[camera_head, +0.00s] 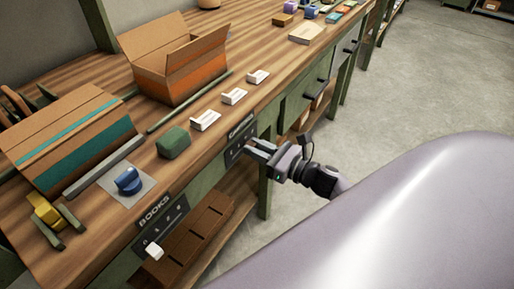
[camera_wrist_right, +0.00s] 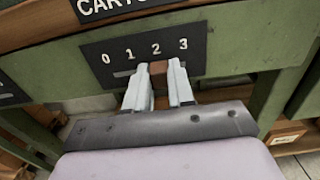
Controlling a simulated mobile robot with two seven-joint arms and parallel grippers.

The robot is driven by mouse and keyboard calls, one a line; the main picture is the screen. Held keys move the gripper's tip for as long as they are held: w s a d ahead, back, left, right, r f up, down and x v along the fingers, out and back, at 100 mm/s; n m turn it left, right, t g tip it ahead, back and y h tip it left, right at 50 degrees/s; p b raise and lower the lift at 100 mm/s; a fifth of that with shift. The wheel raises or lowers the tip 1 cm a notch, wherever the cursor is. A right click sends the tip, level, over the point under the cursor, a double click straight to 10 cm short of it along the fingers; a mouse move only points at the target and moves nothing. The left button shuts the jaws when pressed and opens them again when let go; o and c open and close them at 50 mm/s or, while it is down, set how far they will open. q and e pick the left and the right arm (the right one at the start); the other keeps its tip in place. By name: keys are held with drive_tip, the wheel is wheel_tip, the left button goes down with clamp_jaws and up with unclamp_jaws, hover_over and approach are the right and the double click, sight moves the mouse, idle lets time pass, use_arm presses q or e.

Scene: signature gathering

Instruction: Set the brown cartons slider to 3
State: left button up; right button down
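The cartons slider panel (camera_wrist_right: 145,50) is black, marked 0, 1, 2, 3, on the green bench front. It also shows in the head view (camera_head: 234,156). Its brown slider knob (camera_wrist_right: 158,69) stands below the 2. My right gripper (camera_wrist_right: 159,72) has one pale finger on each side of the knob, close against it, and appears shut on it. In the head view my right gripper (camera_head: 255,148) reaches the panel from the right, and the knob is hidden there. My left gripper is not in view.
A BOOKS panel (camera_head: 169,223) with a white knob (camera_head: 154,252) is on the bench front at lower left. The wooden benchtop holds an open carton (camera_head: 190,75), a closed carton (camera_head: 75,130), a blue knob (camera_head: 129,180) and a green block (camera_head: 174,142). Floor on the right is clear.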

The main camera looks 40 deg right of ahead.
sight(253, 135)
drive_tip(key=d, duration=0.1)
drive_tip(key=w+d+b, duration=0.1)
drive_tip(key=d, duration=0.1)
drive_tip(key=shift+w+d+b, duration=0.15)
drive_tip(key=shift+d+b, duration=0.05)
drive_tip(key=shift+b, duration=0.1)
drive_tip(key=c, duration=1)
unclamp_jaws()
drive_tip(key=shift+o, duration=0.2)
